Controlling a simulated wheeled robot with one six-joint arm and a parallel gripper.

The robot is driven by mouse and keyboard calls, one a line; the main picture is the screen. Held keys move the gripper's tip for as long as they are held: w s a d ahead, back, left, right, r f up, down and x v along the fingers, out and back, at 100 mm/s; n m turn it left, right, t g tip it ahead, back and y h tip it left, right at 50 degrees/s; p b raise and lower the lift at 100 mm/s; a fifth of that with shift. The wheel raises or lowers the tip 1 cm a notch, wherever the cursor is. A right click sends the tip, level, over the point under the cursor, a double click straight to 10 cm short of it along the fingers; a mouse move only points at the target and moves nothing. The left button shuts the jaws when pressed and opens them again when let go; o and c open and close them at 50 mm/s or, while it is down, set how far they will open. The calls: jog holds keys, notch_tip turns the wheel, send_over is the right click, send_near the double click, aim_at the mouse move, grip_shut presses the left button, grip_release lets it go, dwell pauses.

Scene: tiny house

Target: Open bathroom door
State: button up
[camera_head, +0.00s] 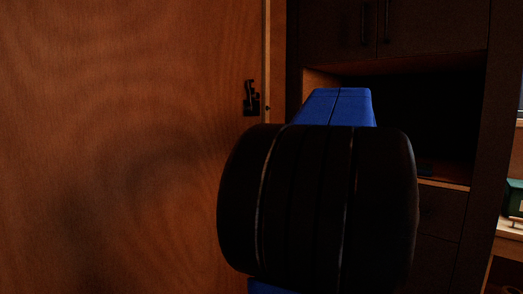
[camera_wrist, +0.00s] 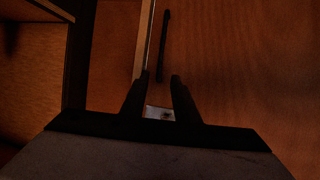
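The wooden door (camera_head: 120,150) fills the left of the head view and looks shut against its frame. A small black latch or handle (camera_head: 250,98) sits near its right edge. In the wrist view the door (camera_wrist: 250,70) fills the right side, and a thin dark bar (camera_wrist: 163,45) shows on it near the edge. My gripper (camera_wrist: 156,88) is open, its two dark fingers apart near the door edge. A small pale metal piece (camera_wrist: 158,113) shows between the fingers; I cannot tell whether they touch it. My arm hides the gripper in the head view.
A dark cabinet (camera_head: 425,28) with an open niche stands right of the door frame (camera_head: 278,60). A green object (camera_head: 515,198) rests on a wooden shelf at the far right. In the wrist view, wooden cabinet panels (camera_wrist: 30,85) lie at the left, close to the gripper.

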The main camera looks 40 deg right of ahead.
jog(key=x, duration=1.3)
jog(key=shift+w, duration=0.3)
jog(key=shift+f, duration=0.1)
grip_shut()
